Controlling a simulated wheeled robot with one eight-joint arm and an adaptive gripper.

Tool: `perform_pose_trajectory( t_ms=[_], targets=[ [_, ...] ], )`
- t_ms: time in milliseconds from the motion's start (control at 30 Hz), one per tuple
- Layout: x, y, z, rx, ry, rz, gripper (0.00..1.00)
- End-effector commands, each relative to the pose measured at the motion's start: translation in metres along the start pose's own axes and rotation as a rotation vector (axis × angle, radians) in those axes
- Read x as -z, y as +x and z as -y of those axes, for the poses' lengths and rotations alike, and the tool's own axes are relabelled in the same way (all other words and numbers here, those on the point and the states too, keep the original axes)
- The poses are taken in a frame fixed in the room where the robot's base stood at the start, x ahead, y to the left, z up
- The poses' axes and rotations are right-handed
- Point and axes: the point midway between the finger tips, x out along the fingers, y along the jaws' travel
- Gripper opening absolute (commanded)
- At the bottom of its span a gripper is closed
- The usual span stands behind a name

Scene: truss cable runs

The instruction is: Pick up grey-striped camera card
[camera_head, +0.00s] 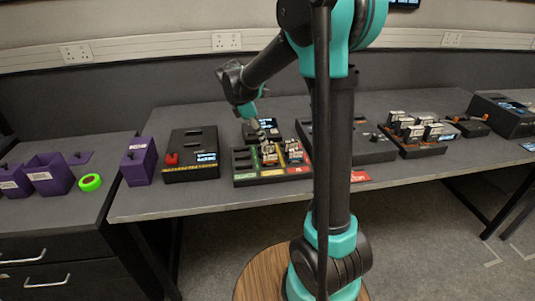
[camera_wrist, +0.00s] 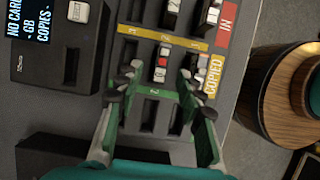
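My gripper (camera_wrist: 160,78) is open over the sorting tray (camera_wrist: 155,95), its green fingers spread wide. A small card with a white, dark and red face (camera_wrist: 162,65) stands in the yellow "COPIED" row between the fingertips, with no clear contact. Another card (camera_wrist: 201,68) stands in the same row, just right of the right fingertip. Two more cards, one dark and pale (camera_wrist: 172,14) and one white-topped (camera_wrist: 208,18), stand in the red "IN" row. I cannot tell which has grey stripes. In the head view my gripper (camera_head: 264,138) is low over the tray (camera_head: 243,181).
A black reader with a lit screen (camera_wrist: 72,42) lies left of the tray. A black device with a screen (camera_head: 193,158) and purple bins (camera_head: 47,174) stand left. A rack of several cards (camera_head: 417,135) stands right. The green row's slots near my gripper look empty.

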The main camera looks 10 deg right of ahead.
Motion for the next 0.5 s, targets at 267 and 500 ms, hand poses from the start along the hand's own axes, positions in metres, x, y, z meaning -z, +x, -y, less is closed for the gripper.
perform_pose_trajectory(
  t_ms=[267,500],
  targets=[
    [-0.004,0.034,0.002,0.001,0.003,0.0,0.38],
    [-0.003,0.052,0.002,0.0,0.0,0.0,0.38]
  ],
)
